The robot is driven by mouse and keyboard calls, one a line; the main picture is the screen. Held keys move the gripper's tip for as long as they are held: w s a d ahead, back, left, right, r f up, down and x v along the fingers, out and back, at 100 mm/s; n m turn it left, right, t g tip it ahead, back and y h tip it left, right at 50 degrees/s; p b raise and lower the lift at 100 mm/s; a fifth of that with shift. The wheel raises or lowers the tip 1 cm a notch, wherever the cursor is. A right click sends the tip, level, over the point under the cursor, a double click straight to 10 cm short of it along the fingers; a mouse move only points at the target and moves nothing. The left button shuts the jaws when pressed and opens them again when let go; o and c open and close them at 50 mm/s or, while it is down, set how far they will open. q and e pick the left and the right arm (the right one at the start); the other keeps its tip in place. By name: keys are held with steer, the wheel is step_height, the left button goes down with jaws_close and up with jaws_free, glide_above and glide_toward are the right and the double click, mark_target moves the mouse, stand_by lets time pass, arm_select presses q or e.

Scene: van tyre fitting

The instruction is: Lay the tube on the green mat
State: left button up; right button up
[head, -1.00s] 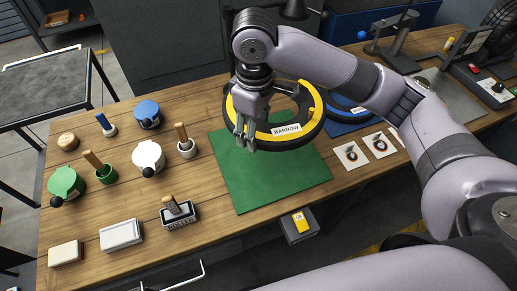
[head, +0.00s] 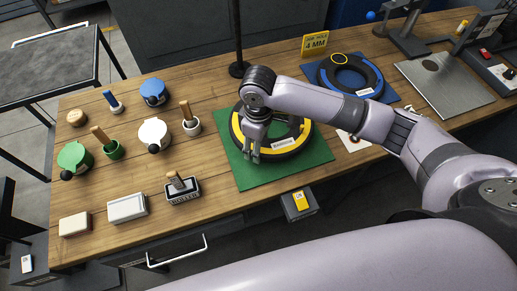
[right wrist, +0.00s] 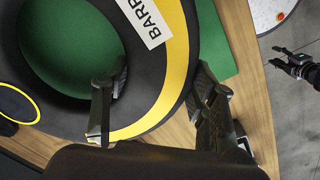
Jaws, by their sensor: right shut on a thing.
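The tube is a black and yellow ring (head: 287,145) with a white label. It is flat over the green mat (head: 250,175), at or just above its surface; I cannot tell if it touches all round. My right gripper (head: 254,155) is shut on the tube's near left side. In the right wrist view the tube (right wrist: 172,95) passes between my right fingers (right wrist: 155,115), one inside the hole and one outside. Green mat (right wrist: 65,45) shows through the hole. My left gripper (right wrist: 283,57) shows at the right of that view, apart from the tube, fingers spread.
A blue mat (head: 385,92) with a black and blue ring (head: 367,85) lies behind to the right. A yellow 4 MM sign (head: 315,43) stands near the back edge.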

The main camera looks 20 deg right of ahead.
arm_select(q)
steer(key=shift+s+d+r, duration=0.2)
steer(key=shift+s+d, duration=0.25)
steer(key=shift+s, duration=0.1)
arm_select(e)
steer(key=shift+f, duration=1.9)
steer(key=o, duration=1)
steer(key=shift+f, duration=0.15)
steer(key=shift+c, duration=0.2)
steer(key=o, duration=0.5)
arm_select(q)
steer(key=shift+a, duration=0.2)
step_height(320, 180, down, 2)
steer(key=shift+w+b, duration=0.1)
steer(key=shift+b, duration=0.7)
arm_select(e)
step_height(320, 180, up, 12)
steer(key=shift+r, duration=0.2)
